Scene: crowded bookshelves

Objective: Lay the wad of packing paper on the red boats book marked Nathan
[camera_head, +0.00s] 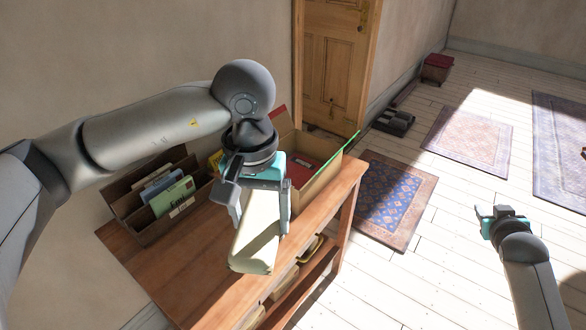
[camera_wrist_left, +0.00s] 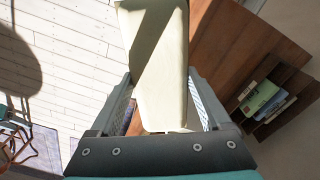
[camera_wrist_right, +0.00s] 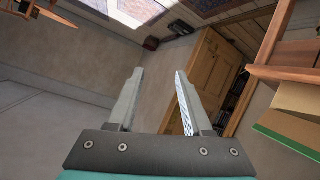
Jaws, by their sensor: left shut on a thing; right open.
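My left gripper (camera_head: 262,208) is shut on a long, pale cream, smooth-sided wad (camera_head: 256,240), seemingly the packing paper. It holds the wad above the front of the wooden table; the wad also fills the middle of the left wrist view (camera_wrist_left: 160,60). A red book (camera_head: 299,172) with a pale mark lies in the open cardboard box (camera_head: 322,186), behind and to the right of the gripper. The gripper hides part of it, and its name is too small to read. My right gripper (camera_head: 490,212) is open and empty over the floor at the right.
A wooden crate (camera_head: 150,232) with several upright books, one green (camera_head: 173,196), stands on the table (camera_head: 190,268) at the left. A green edge (camera_head: 350,141) tops the box's right flap. A lower shelf (camera_head: 310,272) holds things. Rugs (camera_head: 395,200) and bare floor lie right.

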